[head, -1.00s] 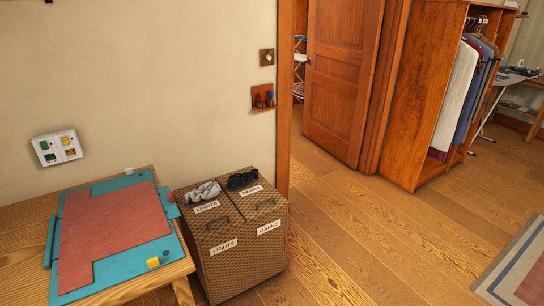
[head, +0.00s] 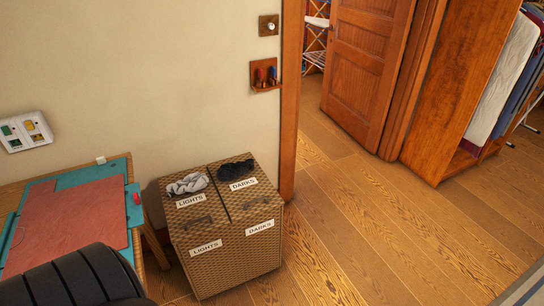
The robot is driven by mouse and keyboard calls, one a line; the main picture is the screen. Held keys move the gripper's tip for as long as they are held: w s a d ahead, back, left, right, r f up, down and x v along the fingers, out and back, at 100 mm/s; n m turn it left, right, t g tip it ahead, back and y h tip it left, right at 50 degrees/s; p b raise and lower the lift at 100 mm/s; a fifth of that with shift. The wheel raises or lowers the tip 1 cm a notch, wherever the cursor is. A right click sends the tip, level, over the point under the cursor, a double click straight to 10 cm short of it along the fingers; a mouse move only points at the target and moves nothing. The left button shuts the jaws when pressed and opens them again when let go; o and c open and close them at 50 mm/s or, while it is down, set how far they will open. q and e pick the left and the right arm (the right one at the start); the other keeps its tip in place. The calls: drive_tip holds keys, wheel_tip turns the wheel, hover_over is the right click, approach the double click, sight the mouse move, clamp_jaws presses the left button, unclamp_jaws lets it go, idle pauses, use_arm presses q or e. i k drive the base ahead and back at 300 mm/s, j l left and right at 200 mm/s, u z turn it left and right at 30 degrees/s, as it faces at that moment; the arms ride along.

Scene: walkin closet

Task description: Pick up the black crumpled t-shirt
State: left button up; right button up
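A small black crumpled cloth, the t-shirt (head: 236,169), lies on top of the right half of a wicker hamper (head: 238,245), behind a label reading DARKS. A grey crumpled cloth (head: 188,184) lies on the left half, behind a label reading LIGHTS. The two cloths are apart. Neither of my grippers shows in the head view. A dark ribbed part of my own body fills the lower left corner and hides part of the table.
A wooden table (head: 150,262) with a teal board (head: 66,179) and red sheet (head: 70,222) stands left of the hamper. A wall and door frame (head: 291,100) stand behind it. Bare wooden floor (head: 350,235) lies to the right, before an open wooden door (head: 368,70) and wardrobe (head: 465,85).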

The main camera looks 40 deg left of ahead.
sight(229, 171)
drive_tip(key=i+u, duration=0.1)
drive_tip(key=i, duration=0.45)
drive_tip(key=i+l+u, duration=0.1)
drive_tip(key=i, duration=0.45)
drive_tip(key=i+u, duration=0.25)
drive_tip(key=u, duration=0.25)
drive_tip(key=i+l+u, duration=0.1)
drive_tip(key=i+u, duration=0.2)
drive_tip(key=u, duration=0.15)
drive_tip(key=i+l+u, duration=0.15)
drive_tip(key=u, duration=0.35)
drive_tip(key=i+l+u, duration=0.3)
drive_tip(key=u, duration=0.15)
